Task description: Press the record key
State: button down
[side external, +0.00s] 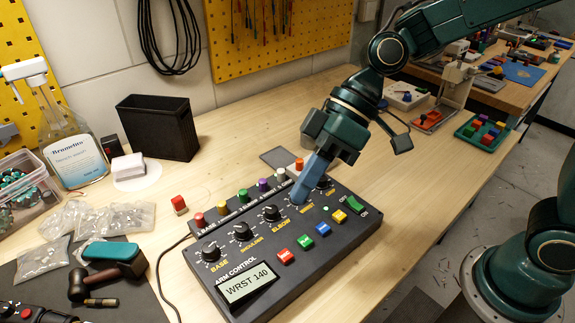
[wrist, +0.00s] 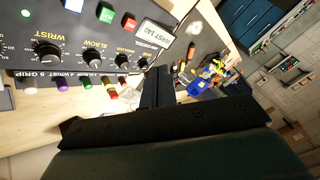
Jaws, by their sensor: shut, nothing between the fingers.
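The dark control box (side external: 300,262) lies on the bench, with a row of knobs and a display reading "WRST 140" (side external: 248,285). A red key (side external: 286,257) sits nearest the display, followed by a green key (side external: 305,242), a blue key (side external: 323,229) and a yellow key (side external: 339,216). The red key also shows in the wrist view (wrist: 129,22). The key labels are too small to read, so I cannot tell which is record. My gripper (side external: 297,202) is shut and empty, its tips by the wrist knob, behind the keys. Contact there is unclear.
Colored caps, including a purple one (side external: 263,185), line the box's back edge. A green rocker switch (side external: 355,204) sits at its right end. Bare bench lies right of the box.

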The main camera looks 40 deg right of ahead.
aim_at(291, 255)
jog(key=shift+a+f+n+g+y, duration=0.2)
jog(key=shift+a+g+y, duration=0.1)
jog(key=shift+a, duration=0.35)
jog(key=shift+a+f+n+g+y, duration=0.2)
jog(key=shift+a+g, duration=0.1)
jog(key=shift+a, duration=0.3)
jog(key=shift+f, duration=0.2)
jog(key=shift+f, duration=4.2)
jog(key=shift+f, duration=0.15)
jog(key=shift+f, duration=0.25)
jog(key=shift+f, duration=0.5)
jog(key=shift+r, duration=0.15)
jog(key=shift+w+r, duration=0.1)
jog(key=shift+r, duration=0.65)
